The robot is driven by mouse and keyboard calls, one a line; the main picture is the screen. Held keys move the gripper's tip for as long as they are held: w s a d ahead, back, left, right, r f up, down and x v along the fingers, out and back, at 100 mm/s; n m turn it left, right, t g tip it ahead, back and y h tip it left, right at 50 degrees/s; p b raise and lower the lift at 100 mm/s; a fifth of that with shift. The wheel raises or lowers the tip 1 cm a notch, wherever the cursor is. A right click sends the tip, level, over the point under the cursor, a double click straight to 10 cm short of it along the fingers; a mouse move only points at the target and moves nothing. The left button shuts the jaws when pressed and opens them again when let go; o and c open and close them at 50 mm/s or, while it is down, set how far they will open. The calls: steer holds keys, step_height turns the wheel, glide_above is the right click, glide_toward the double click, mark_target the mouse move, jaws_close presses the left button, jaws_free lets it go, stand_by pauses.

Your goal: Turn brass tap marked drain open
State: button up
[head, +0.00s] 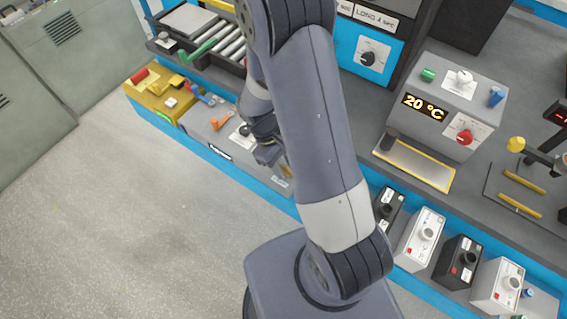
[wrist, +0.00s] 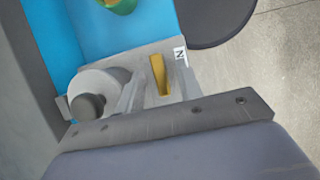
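A brass lever (wrist: 159,75), narrow and yellow, stands on a grey panel in the wrist view. Beside it is a white label (wrist: 180,54) of which only a letter N is readable, so I take it as the drain tap. My gripper (wrist: 163,92) points down at it, with a grey finger on each side and the lever between them; it looks open, and contact cannot be made out.
A round grey knob (wrist: 92,98) sits left of the lever. In the head view an orange handle (head: 220,122) lies to the left on the same box, beside a yellow box (head: 150,97). Several small switch boxes (head: 420,238) line the right. Floor (head: 130,225) in front is clear.

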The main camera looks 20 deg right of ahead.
steer(key=shift+c, duration=0.4)
jaws_close()
steer(key=shift+n, duration=0.3)
steer(key=n+t+b, duration=0.1)
steer(key=n, duration=0.2)
steer(key=shift+a+n+h, duration=0.1)
steer(key=shift+n+h, duration=0.2)
steer(key=shift+h, duration=0.1)
steer(key=n+t, duration=0.1)
steer(key=n, duration=0.1)
steer(key=n+t+b, duration=0.1)
steer(key=n, duration=0.1)
steer(key=shift+s+h, duration=0.2)
steer(key=shift+h, duration=0.2)
steer(key=n+t, duration=0.1)
steer(key=n, duration=0.1)
steer(key=n+b, duration=0.1)
steer(key=n, duration=0.2)
steer(key=shift+s+t, duration=0.1)
steer(key=shift+t, duration=0.3)
steer(key=n, duration=0.2)
steer(key=n+t, duration=0.1)
steer(key=n, duration=0.1)
steer(key=shift+s+n+t+y+b, duration=0.1)
steer(key=shift+n+t+y+b, duration=0.2)
steer(key=shift+y, duration=0.1)
